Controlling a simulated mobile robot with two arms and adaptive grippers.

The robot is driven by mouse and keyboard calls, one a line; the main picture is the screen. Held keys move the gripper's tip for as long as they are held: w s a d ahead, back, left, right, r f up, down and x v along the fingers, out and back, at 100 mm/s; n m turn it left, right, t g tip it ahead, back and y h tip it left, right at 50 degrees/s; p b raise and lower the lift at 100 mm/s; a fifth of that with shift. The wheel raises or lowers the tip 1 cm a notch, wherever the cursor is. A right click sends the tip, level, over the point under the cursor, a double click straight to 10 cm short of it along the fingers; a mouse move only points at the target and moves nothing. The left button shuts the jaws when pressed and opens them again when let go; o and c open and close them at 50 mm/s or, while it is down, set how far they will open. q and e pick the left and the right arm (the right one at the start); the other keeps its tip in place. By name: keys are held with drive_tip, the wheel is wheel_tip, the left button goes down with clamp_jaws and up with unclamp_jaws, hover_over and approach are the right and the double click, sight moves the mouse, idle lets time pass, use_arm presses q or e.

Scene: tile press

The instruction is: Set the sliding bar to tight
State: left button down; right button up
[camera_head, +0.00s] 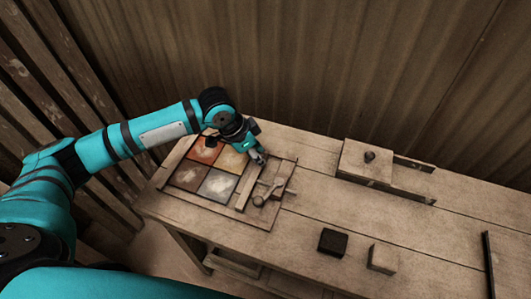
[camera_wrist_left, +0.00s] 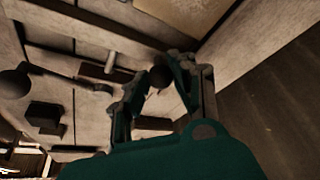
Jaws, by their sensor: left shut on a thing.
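The sliding bar (camera_head: 246,191) is a pale wooden strip along the right side of the tiles, inside the wooden frame (camera_head: 247,223). My left gripper (camera_head: 260,158) is at the bar's far end. In the left wrist view its two fingers (camera_wrist_left: 160,84) are closed around a small dark knob (camera_wrist_left: 159,75), which appears to sit on the bar. In the head view the gripper hides this knob. A lever with a round knob (camera_head: 258,201) lies just right of the bar; its ball (camera_wrist_left: 14,83) also shows in the left wrist view. My right gripper is out of view.
Several coloured tiles (camera_head: 217,186) lie left of the bar. A wooden block with a knob (camera_head: 366,164) stands at the back right of the table (camera_head: 320,205). A black cube (camera_head: 332,242) and a wooden cube (camera_head: 382,258) sit at the front right. A corrugated wall is behind.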

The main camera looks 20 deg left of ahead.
use_arm(q)
drive_tip(key=shift+a+r, duration=0.15)
drive_tip(key=shift+a, duration=0.7)
drive_tip(key=shift+w+a, duration=0.1)
drive_tip(key=shift+a, duration=0.2)
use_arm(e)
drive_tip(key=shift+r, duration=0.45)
use_arm(q)
drive_tip(key=c, duration=1.1)
unclamp_jaws()
drive_tip(key=v, duration=1.1)
drive_tip(key=shift+a+r, duration=0.15)
drive_tip(key=shift+r, duration=0.2)
drive_tip(key=shift+s+f, duration=0.1)
drive_tip(key=shift+s, duration=0.2)
